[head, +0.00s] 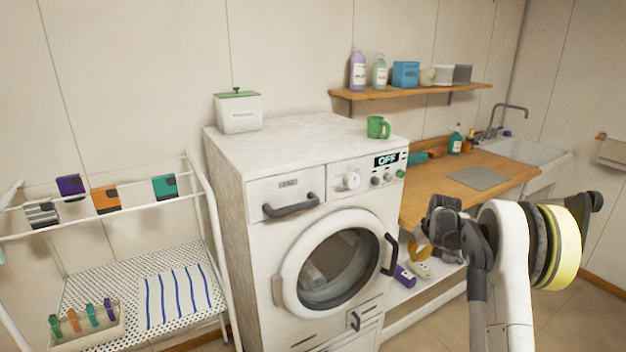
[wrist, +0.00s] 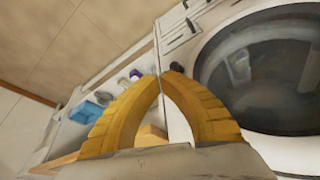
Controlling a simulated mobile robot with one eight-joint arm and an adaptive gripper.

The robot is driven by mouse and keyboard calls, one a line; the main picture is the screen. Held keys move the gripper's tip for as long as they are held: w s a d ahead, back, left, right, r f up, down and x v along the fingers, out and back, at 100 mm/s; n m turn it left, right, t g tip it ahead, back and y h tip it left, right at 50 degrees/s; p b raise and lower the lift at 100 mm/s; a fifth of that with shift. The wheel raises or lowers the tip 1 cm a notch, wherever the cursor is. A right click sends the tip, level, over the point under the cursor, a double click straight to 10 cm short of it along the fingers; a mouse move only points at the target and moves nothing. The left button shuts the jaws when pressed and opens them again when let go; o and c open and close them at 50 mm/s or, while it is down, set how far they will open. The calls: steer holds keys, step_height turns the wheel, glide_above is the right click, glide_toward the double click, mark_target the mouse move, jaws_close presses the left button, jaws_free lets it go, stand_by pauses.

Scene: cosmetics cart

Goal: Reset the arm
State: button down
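My arm (head: 512,265) reaches up from the bottom right in the head view, folded in front of the wooden counter. My gripper (head: 418,246) is at its far end, right of the washing machine's door, and is small and partly dark there. In the wrist view, the two yellow fingers of my gripper (wrist: 161,76) curve together and their tips meet or nearly meet. I see nothing held between them. The washing machine (head: 265,190) stands left of my gripper, and its round door (wrist: 270,70) is on the right in the wrist view.
Bottles and boxes line the wall shelf (head: 415,92). A drying rack (head: 205,215) stands at left. Purple and white items (head: 404,277) lie on the low shelf near my gripper.

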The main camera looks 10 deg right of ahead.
steer(key=s+a+r+t, duration=0.1)
steer(key=s+a+r, duration=1.55)
steer(key=r, duration=0.35)
steer(key=s+a+f+t, duration=0.1)
steer(key=s+a, duration=0.3)
steer(key=s, duration=0.8)
steer(key=s+a+f, duration=0.1)
steer(key=s+a, duration=0.3)
steer(key=s, duration=0.9)
steer(key=shift+a+f+n+t, duration=0.3)
steer(key=shift+a+f+t, duration=0.05)
steer(key=shift+a+t, duration=0.05)
